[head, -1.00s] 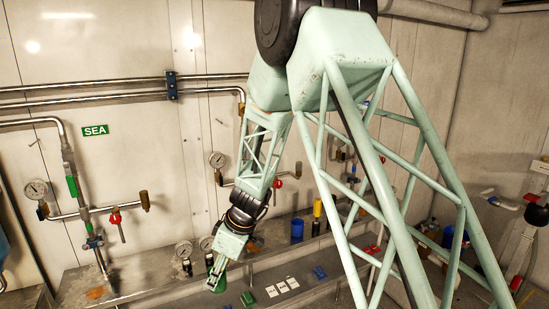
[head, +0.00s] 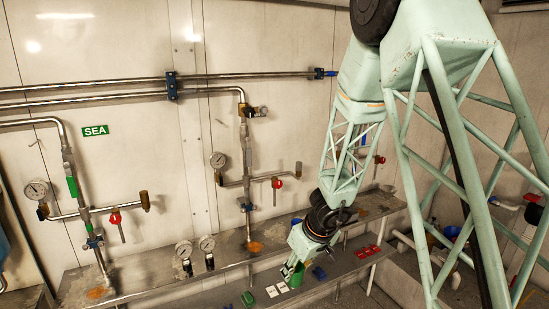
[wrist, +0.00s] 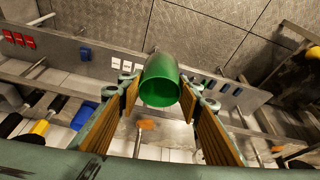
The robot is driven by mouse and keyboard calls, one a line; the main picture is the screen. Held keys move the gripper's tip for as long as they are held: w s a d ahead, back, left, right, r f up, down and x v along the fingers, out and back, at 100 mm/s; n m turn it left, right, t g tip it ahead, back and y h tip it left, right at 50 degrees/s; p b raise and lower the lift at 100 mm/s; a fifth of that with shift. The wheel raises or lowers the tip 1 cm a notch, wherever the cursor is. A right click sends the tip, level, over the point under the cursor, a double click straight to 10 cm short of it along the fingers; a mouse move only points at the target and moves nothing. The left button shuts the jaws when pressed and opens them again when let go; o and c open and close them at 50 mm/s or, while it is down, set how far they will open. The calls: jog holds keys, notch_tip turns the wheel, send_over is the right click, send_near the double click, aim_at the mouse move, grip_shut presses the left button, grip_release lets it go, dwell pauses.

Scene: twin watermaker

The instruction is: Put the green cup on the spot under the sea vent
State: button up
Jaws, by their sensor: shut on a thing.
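The green cup (head: 296,275) is held in my gripper (head: 289,268) over the lower shelf, right of the white cards. In the wrist view the green cup (wrist: 160,82) sits between the two wood-padded fingers of my gripper (wrist: 160,95), its open mouth facing the camera. The SEA sign (head: 95,130) is on the wall at left, beside a pipe with a green band. A brass-ended branch (head: 145,200) of that pipe may be the sea vent. An orange patch (head: 100,293) lies on the upper shelf below that pipe. I cannot tell which spot is the vent's.
Two gauges (head: 196,252) stand on the upper shelf (head: 225,252), between the cup and the SEA pipe. A second pipe (head: 247,170) comes down nearer my arm. White cards (head: 277,289), a green block (head: 248,299), a blue block (head: 319,272) and red cards (head: 367,251) lie on the lower shelf.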

jog(key=w+d+m+h, duration=0.2)
jog(key=d+m, duration=0.5)
jog(key=d, duration=1.4)
jog(key=shift+w+f+t+h, duration=0.2)
jog(key=shift+w+t+h, duration=0.1)
jog(key=shift+w+t, duration=0.1)
jog(key=shift+a, duration=0.2)
jog(key=a, duration=0.6)
jog(key=shift+a, duration=0.3)
jog(key=shift+d, duration=0.1)
jog(key=d, duration=0.6)
jog(key=shift+d, duration=0.4)
